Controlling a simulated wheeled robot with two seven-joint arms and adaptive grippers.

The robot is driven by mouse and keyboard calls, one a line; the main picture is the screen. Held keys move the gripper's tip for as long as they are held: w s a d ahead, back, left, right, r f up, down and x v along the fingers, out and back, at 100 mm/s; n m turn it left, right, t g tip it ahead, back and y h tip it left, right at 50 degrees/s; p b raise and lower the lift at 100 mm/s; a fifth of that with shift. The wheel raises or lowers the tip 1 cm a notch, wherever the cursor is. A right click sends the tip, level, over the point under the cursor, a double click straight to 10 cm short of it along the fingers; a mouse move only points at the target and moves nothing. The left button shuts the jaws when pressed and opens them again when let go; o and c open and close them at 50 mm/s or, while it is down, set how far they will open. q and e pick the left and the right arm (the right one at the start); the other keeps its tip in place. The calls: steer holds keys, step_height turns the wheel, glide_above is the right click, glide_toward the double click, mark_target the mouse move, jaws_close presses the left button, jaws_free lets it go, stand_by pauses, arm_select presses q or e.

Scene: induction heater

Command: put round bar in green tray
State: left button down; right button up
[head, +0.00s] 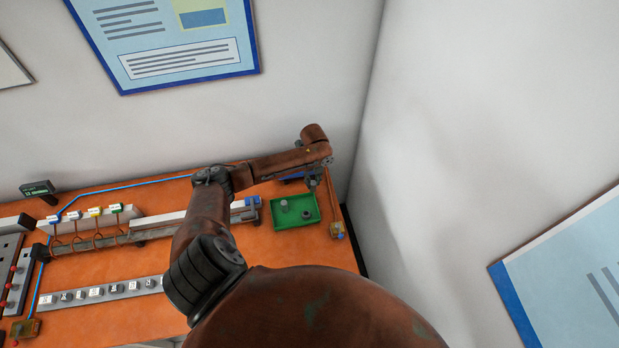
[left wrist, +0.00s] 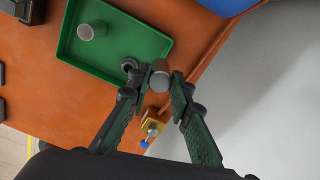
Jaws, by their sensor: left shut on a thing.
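The green tray (head: 292,222) lies on the orange bench near its right end, and it also shows in the left wrist view (left wrist: 124,42). A light grey cylinder (left wrist: 88,31) stands in it, with a dark ring-like part (left wrist: 129,65) at its edge nearest my fingers. My left gripper (left wrist: 160,82) is shut on a short round bar (left wrist: 159,76), whose pale end shows between the fingertips. In the left wrist view the bar appears just past the tray's rim; its height is unclear. In the head view my left gripper (head: 313,179) hangs beside the tray's far right corner. My right gripper is not in view.
A small yellow box (head: 337,230) with a knob sits right of the tray. Left of it stand a long rail with coils (head: 100,242) and a grey strip of buttons (head: 98,292). The wall (head: 365,180) is close beyond the bench's right edge.

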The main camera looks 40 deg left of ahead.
arm_select(q)
steer(key=a, duration=0.1)
steer(key=b, duration=0.6)
glide_toward(309, 201)
steer(key=shift+w+f+m+b, duration=0.1)
steer(key=shift+f+m+b, duration=0.25)
steer(key=shift+f, duration=1.25)
steer(key=c, duration=1.7)
jaws_free()
steer(key=shift+o, duration=0.2)
step_height(309, 201, up, 12)
